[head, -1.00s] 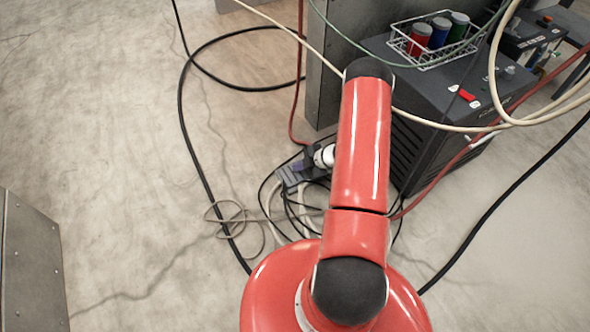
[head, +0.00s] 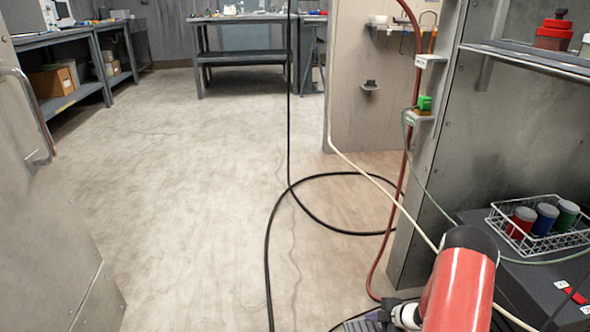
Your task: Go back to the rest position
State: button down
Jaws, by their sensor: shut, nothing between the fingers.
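My red arm (head: 462,290) rises from the bottom edge at the right in the head view, with its black elbow joint on top. My gripper (head: 384,311) shows as a small dark shape beside a white wrist part, low and left of the arm at the bottom edge. It is shut and holds nothing. The rest of the wrist is hidden behind the arm or cut off by the frame.
A wire basket (head: 541,232) with several coloured jars stands on a dark cabinet (head: 535,285) at the right. A black cable (head: 268,250) and a red hose (head: 392,230) cross the floor. A metal panel (head: 45,220) stands left. The floor between (head: 180,220) is largely clear.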

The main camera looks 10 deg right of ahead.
jog(key=w+d+r+m+t+h+p, duration=0.1)
jog(key=w+d+r+m+h, duration=0.15)
jog(key=r, duration=0.65)
jog(key=w+d+r+m+h+p, duration=0.15)
jog(key=w+r, duration=0.25)
jog(key=r, duration=0.6)
jog(key=s+a+r+m+h+p, duration=0.1)
jog(key=s+a+r+m+h, duration=0.1)
jog(key=r, duration=0.8)
jog(key=s+a+r+m+h+p, duration=0.1)
jog(key=s+a+r+m+h, duration=0.15)
jog(key=r, duration=0.75)
jog(key=s+a+r+m+h+p, duration=0.1)
jog(key=s+a+r+m, duration=0.15)
jog(key=s+r, duration=0.35)
jog(key=s+a+r+m+g+y+p, duration=0.1)
jog(key=s+a+r+m, duration=0.2)
jog(key=s+a, duration=0.4)
jog(key=s+a+r+m+g+y+p, duration=0.1)
jog(key=s+a+r, duration=0.5)
jog(key=s, duration=0.9)
jog(key=m+y+p, duration=0.1)
jog(key=m, duration=0.1)
jog(key=shift+a+r+m, duration=0.3)
jog(key=shift+a, duration=0.05)
jog(key=shift+s+y, duration=0.1)
jog(key=shift+y, duration=0.15)
